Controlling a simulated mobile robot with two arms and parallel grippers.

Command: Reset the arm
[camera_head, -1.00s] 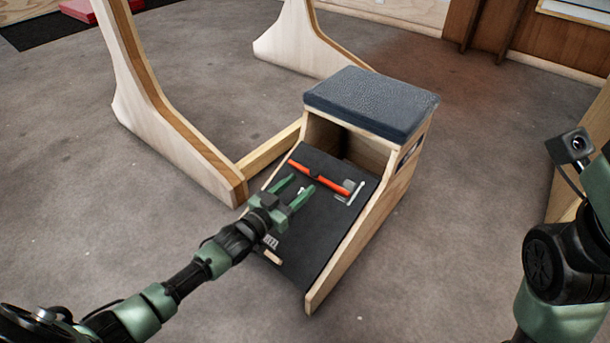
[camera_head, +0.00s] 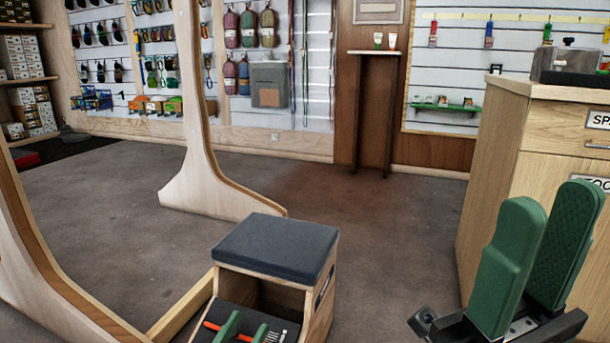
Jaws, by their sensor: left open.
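My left gripper (camera_head: 246,330) shows only as two green fingertips at the bottom edge. They are apart, over the dark sloped board of a wooden fitting stool (camera_head: 322,305). An orange-handled tool (camera_head: 211,326) lies on that board beside the fingertips, partly cut off by the frame; I see nothing held between them. My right gripper (camera_head: 540,225) is large and close at the lower right, its two green fingers pointing up with a gap between them and nothing in it. The rest of both arms is mostly out of view.
The stool has a dark padded seat (camera_head: 276,246). Wooden uprights (camera_head: 205,175) on feet stand left of it. A wooden counter (camera_head: 500,175) stands at the right, behind my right gripper. Grey floor (camera_head: 390,235) is clear between stool and counter. Gear walls line the back.

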